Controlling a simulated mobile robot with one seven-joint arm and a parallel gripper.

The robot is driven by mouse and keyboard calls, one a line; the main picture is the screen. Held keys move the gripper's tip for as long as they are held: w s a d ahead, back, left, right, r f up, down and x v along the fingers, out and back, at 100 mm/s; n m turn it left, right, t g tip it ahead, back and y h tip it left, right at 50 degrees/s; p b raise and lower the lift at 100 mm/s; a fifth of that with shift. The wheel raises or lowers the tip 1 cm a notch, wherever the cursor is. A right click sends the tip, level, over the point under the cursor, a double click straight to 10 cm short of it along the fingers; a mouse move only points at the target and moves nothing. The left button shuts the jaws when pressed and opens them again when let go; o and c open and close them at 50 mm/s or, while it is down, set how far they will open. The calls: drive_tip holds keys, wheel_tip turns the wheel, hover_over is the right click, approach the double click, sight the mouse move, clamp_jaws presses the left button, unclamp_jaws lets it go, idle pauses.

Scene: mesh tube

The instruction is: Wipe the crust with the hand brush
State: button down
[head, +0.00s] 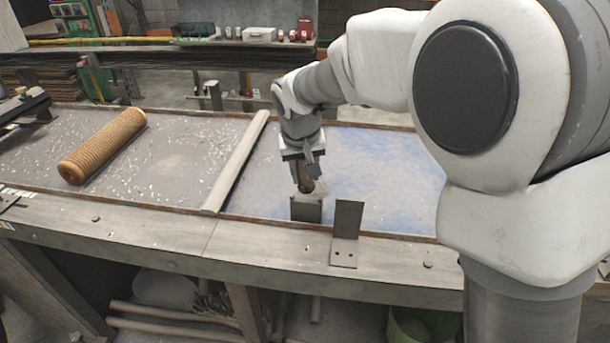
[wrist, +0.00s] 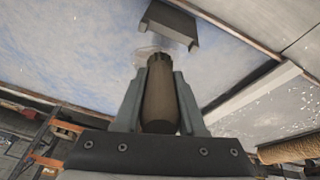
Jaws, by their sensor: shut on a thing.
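My gripper (head: 304,172) points down over the near edge of the right-hand table panel. It is shut on the brown handle of the hand brush (head: 305,184), which also shows between the two fingers in the wrist view (wrist: 160,98). A pale, partly see-through part beyond the handle looks like the bristles; it is small and unclear. The brush is beside a small grey upright plate (head: 306,209); whether they touch I cannot tell. The right panel (head: 375,165) has a pale blue, whitish mottled surface. Which part of it is the crust I cannot tell.
A grey angle bracket (head: 347,225) stands on the front rail (head: 265,240), right of the gripper. A pale bar (head: 238,162) divides the panels. A ribbed tan roller (head: 103,146) lies on the white-flecked left panel (head: 185,160). The right panel behind the gripper is clear.

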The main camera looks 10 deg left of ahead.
drive_tip(key=shift+r, duration=0.4)
drive_tip(key=shift+r+p, duration=1.15)
drive_tip(key=shift+r, duration=0.4)
drive_tip(key=shift+f, duration=0.1)
drive_tip(key=shift+w+d+f+b, duration=0.1)
drive_tip(key=shift+d+f+b, duration=0.15)
drive_tip(key=shift+f+b, duration=0.1)
drive_tip(key=shift+w+d+f+b, duration=0.15)
drive_tip(key=shift+d+f+b, duration=0.3)
drive_tip(key=shift+d, duration=0.1)
